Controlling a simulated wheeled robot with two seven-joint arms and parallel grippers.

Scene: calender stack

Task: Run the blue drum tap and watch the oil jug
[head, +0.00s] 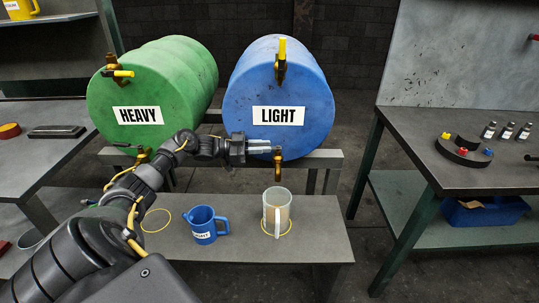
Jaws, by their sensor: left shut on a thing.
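The blue drum (310,88), labelled LIGHT, lies on a stand at the back centre. Its brass lower tap (278,173) points down at the front. My left gripper (266,147) is shut at the top of this tap, seemingly on its handle, which the fingers hide. A clear jug (277,212) stands upright below the tap, inside a yellow ring on the bench. I cannot make out a stream between spout and jug. My right gripper is not in view.
A green drum (150,88) labelled HEAVY lies left of the blue one. A small blue jug (205,225) and an empty yellow ring (155,221) are on the low bench (330,245). A side table (480,178) at right holds small bottles.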

